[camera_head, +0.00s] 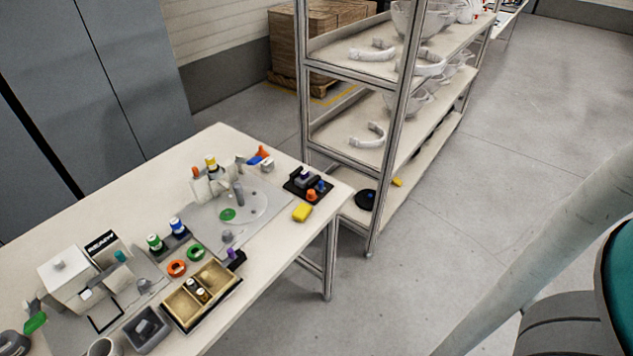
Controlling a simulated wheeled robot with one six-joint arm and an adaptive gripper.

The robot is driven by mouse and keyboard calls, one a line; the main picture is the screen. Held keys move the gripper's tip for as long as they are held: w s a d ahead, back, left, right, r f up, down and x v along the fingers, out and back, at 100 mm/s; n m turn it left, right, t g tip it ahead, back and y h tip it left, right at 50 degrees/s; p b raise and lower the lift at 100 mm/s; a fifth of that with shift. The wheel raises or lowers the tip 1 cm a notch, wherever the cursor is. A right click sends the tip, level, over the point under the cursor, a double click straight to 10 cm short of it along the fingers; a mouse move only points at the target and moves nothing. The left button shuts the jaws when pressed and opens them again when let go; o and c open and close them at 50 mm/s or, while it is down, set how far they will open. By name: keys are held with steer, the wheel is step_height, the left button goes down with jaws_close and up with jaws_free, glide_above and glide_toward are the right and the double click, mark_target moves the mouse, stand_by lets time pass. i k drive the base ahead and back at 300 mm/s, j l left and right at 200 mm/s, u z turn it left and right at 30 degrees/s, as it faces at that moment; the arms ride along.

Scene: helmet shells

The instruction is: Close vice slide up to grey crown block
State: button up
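The vice slide and the grey crown block are too small here to identify with certainty. A small grey piece (228,236) sits near the front edge of a grey board (190,222) on the table, beside a dark item with a purple part (235,259). A grey upright post (239,193) stands on a pale round disc on that board. My gripper is not in view.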

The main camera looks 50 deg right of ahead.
mark_target(315, 183)
steer(key=l+z, duration=0.25)
steer(key=z, duration=0.15)
steer(key=l+z, duration=0.35)
steer(key=i+l+z, duration=0.15)
steer(key=z, duration=0.25)
